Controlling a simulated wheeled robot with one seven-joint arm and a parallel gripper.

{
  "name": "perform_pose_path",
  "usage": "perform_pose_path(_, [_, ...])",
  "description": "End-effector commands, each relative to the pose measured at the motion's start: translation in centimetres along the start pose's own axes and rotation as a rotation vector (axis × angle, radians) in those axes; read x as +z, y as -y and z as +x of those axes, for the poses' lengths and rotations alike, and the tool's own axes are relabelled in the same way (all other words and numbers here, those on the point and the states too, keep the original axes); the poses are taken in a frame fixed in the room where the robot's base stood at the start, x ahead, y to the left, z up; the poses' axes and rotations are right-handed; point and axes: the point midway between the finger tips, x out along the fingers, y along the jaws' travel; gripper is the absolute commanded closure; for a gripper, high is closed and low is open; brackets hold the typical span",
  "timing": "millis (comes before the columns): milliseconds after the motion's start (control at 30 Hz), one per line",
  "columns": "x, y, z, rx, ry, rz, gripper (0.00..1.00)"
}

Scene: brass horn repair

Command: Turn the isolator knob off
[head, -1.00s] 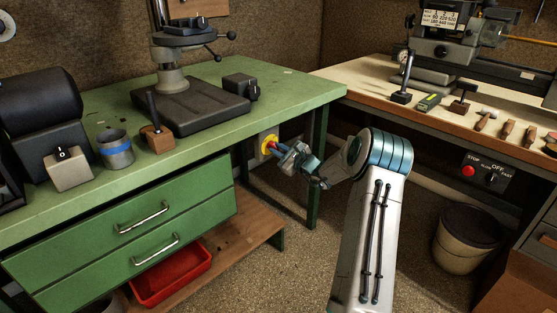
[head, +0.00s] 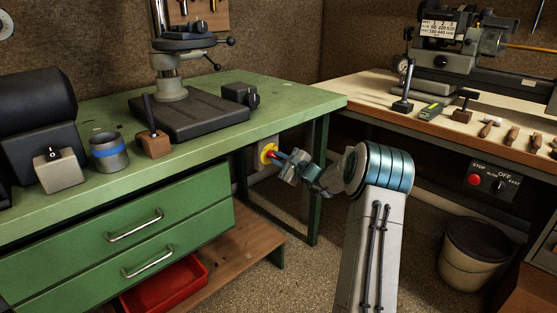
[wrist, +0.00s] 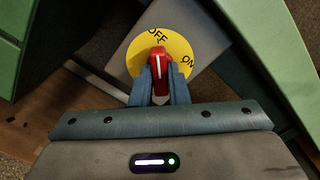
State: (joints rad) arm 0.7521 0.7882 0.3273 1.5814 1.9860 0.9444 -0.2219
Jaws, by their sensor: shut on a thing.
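The isolator has a yellow round plate (wrist: 142,48) with OFF and ON printed on it, on a grey box (wrist: 126,30). Its red knob (wrist: 158,62) has a white line that points toward OFF at the top of the wrist view. ON is to the right.
The green bench (head: 290,97) overhangs the isolator, and its dark green leg (head: 317,180) stands close behind my arm. A lathe bench (head: 400,112) with a red stop button (head: 473,180) is at right. A bin (head: 470,255) stands below it.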

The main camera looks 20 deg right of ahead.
Motion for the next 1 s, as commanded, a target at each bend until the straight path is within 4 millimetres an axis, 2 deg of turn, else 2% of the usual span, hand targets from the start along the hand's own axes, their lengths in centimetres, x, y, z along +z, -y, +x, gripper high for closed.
perform_pose_path(67, [0.2,0.3,0.1,-0.004,0.003,-0.004,1.00])
perform_pose_path(100, [0.2,0.3,0.1,-0.004,0.003,-0.004,0.80])
perform_pose_path(167, [0.2,0.3,0.1,-0.004,0.003,-0.004,0.64])
perform_pose_path(500, [0.1,0.1,0.0,-0.001,0.001,-0.001,0.64])
perform_pose_path(633, [0.1,0.2,-0.9,-0.001,0.000,-0.001,0.64])
perform_pose_path(767, [0.1,0.2,-3.1,-0.002,-0.002,0.000,0.64])
perform_pose_path(1000, [0.2,0.2,-8.7,-0.002,-0.001,0.000,0.64])
